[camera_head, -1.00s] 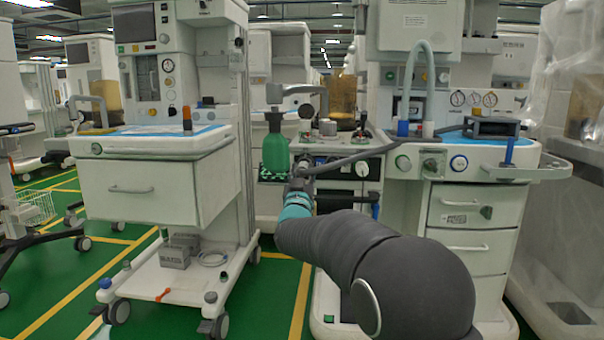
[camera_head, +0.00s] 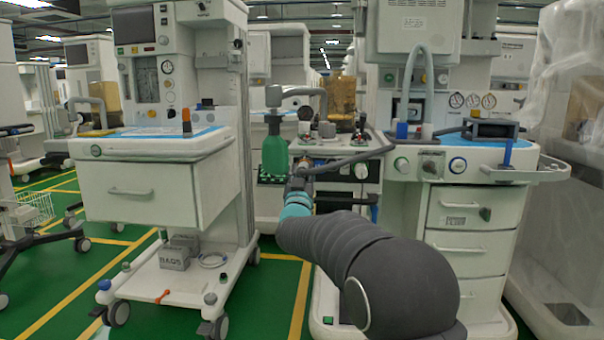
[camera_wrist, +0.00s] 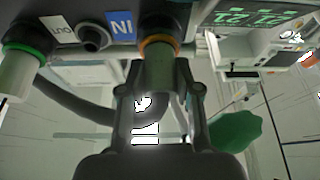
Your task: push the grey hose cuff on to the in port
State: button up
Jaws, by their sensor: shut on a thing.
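In the wrist view the in port (camera_wrist: 158,42) has an orange ring and sits right of the blue "IN" label (camera_wrist: 121,21). The grey hose cuff (camera_wrist: 160,73) is a short cylinder, lined up with this port and meeting its ring. How deep it sits on the port I cannot tell. My gripper (camera_wrist: 160,91) is shut on the cuff, one finger on each side. In the head view my gripper (camera_head: 299,172) is small at the front of the middle machine, and the cuff is not clear there.
Left of the label are a bare dark port (camera_wrist: 92,38) and a green-ringed port (camera_wrist: 22,48) with a pale fitting. A dark hose (camera_wrist: 75,103) curves behind my gripper. A green bottle (camera_head: 275,155) stands close by my gripper. Carts flank my arm on both sides.

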jog(key=o, duration=1.1)
jog(key=shift+o, duration=0.2)
jog(key=v, duration=1.2)
jog(key=shift+f, duration=0.1)
